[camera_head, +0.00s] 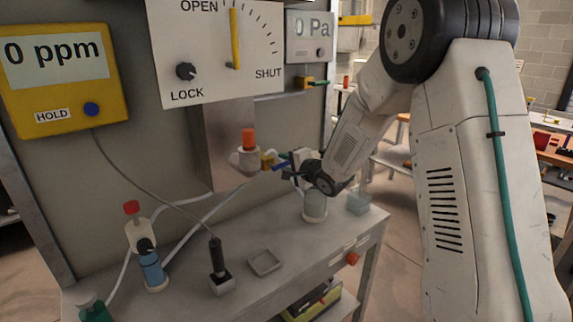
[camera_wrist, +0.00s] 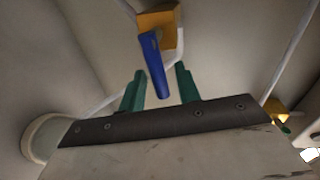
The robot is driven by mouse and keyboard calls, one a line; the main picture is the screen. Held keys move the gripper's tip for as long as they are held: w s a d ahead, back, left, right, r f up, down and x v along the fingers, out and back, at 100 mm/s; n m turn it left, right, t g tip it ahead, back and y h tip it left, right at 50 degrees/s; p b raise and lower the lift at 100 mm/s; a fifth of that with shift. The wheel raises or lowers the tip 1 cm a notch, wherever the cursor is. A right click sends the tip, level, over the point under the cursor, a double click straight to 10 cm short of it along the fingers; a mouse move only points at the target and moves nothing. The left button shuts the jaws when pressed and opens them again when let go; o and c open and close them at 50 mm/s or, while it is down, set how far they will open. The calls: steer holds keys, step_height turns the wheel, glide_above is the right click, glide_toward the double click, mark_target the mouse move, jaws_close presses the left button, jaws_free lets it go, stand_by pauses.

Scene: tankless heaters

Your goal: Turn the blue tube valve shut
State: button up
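The tube valve has a yellow-orange body (camera_head: 268,160) with a blue lever, on the tube beside the red-capped fitting in the head view. In the wrist view its orange body (camera_wrist: 158,22) is at the top, and the blue lever (camera_wrist: 155,65) hangs down from it, slightly tilted. My gripper (camera_wrist: 160,88) is open, its two green fingers apart. The lever's lower end lies between the fingers in the picture, with gaps visible on both sides; I cannot tell whether it touches either. In the head view my gripper (camera_head: 287,164) is close to the valve and partly hidden by my wrist.
A white panel (camera_head: 210,85) carries a yellow pointer near OPEN and a LOCK knob. Another yellow valve (camera_head: 303,82) with a green lever is mounted higher. The bench (camera_head: 190,285) below holds a blue bottle (camera_head: 152,272), a small tray (camera_head: 265,262) and a pale jar (camera_head: 315,207).

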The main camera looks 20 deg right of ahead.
steer(key=v, duration=0.8)
steer(key=shift+w, duration=0.1)
stand_by(0.4)
